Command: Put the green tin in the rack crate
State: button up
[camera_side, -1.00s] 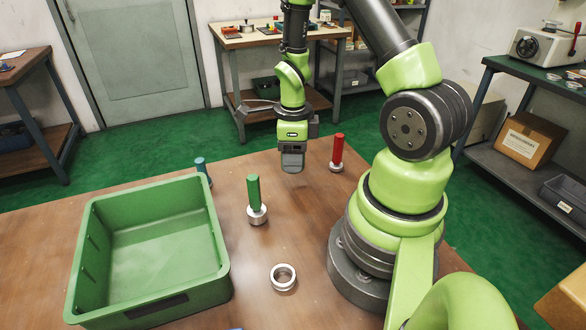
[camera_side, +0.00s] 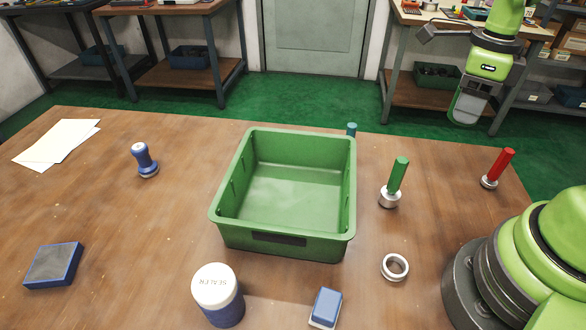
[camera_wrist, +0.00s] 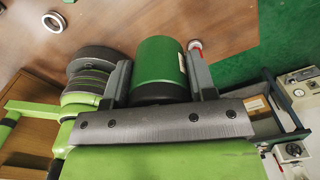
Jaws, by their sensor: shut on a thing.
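In the wrist view the green tin (camera_wrist: 158,68), a dark green cylinder with a pale label edge, sits between the two fingers of my gripper (camera_wrist: 159,56). My gripper is shut on it. The green crate (camera_side: 285,244), the only crate on the table, stands open and looks empty at the middle of the table, well left of my gripper.
A metal ring (camera_side: 395,267) lies in front. A blue stamp (camera_side: 145,160), white-lidded blue jar (camera_side: 218,295), blue block (camera_side: 326,307) and blue-edged pad (camera_side: 53,265) surround the crate.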

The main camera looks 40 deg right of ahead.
jog(key=w+a+n, duration=0.5)
jog(key=w+a, duration=0.1)
jog(key=n, duration=1.4)
send_over(287, 224)
notch_tip(287, 224, down, 10)
jog(key=shift+f, duration=2.6)
jog(key=o, duration=1)
jog(key=shift+f, duration=0.15)
